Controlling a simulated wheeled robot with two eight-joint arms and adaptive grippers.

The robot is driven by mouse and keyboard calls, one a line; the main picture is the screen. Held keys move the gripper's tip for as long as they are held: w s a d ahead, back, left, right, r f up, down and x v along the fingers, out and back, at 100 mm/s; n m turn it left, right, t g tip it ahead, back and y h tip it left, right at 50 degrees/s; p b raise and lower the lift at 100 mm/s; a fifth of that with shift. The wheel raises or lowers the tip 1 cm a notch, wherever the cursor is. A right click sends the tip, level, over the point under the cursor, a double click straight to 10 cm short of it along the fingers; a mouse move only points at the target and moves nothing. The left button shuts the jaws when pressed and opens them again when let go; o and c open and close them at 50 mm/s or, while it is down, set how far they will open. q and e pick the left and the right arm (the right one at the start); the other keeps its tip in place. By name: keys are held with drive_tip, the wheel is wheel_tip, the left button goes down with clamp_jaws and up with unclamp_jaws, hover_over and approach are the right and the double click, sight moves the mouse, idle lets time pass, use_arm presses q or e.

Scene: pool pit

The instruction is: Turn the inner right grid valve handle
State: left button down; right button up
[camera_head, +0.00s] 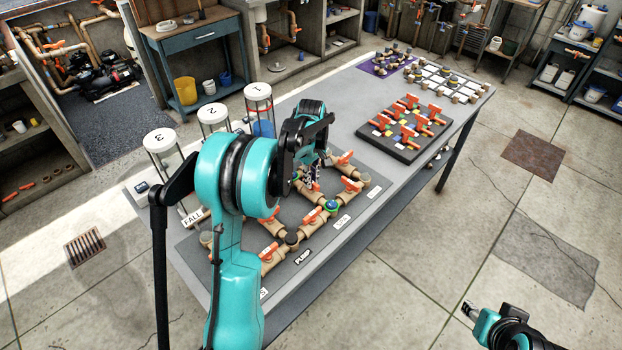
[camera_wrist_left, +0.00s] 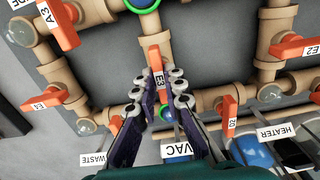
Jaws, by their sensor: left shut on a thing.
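A grid of tan pipes (camera_head: 289,250) with orange valve handles lies on the grey table. In the left wrist view, the orange handle marked E3 (camera_wrist_left: 155,58) stands upright in the picture on a tan pipe. My left gripper (camera_wrist_left: 163,100) has its two dark fingers on either side of the handle's lower end, closed on it. In the head view my left gripper (camera_head: 312,180) reaches down among the pipes, and its own arm hides part of the grid and the held handle. My right gripper (camera_head: 468,310) is at the lower right, away from the table; its jaws are unclear.
Other orange handles stand close by, marked A3 (camera_wrist_left: 58,24), E4 (camera_wrist_left: 48,99), D2 (camera_wrist_left: 229,115) and E2 (camera_wrist_left: 294,50). Clear cylinders (camera_head: 259,112) stand along the table's left side. A dark board with orange handles (camera_head: 404,130) lies farther back. Floor on the right is open.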

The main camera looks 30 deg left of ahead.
use_arm(q)
drive_tip(key=shift+m, duration=0.3)
drive_tip(key=m, duration=0.3)
drive_tip(key=shift+m+p, duration=0.35)
drive_tip(key=shift+m, duration=0.05)
drive_tip(key=m, duration=0.4)
drive_tip(key=shift+m, duration=0.3)
drive_tip(key=m, duration=0.4)
drive_tip(key=shift+p, duration=0.4)
drive_tip(key=m, duration=0.4)
drive_tip(key=shift+m, duration=0.3)
drive_tip(key=c, duration=1.6)
unclamp_jaws()
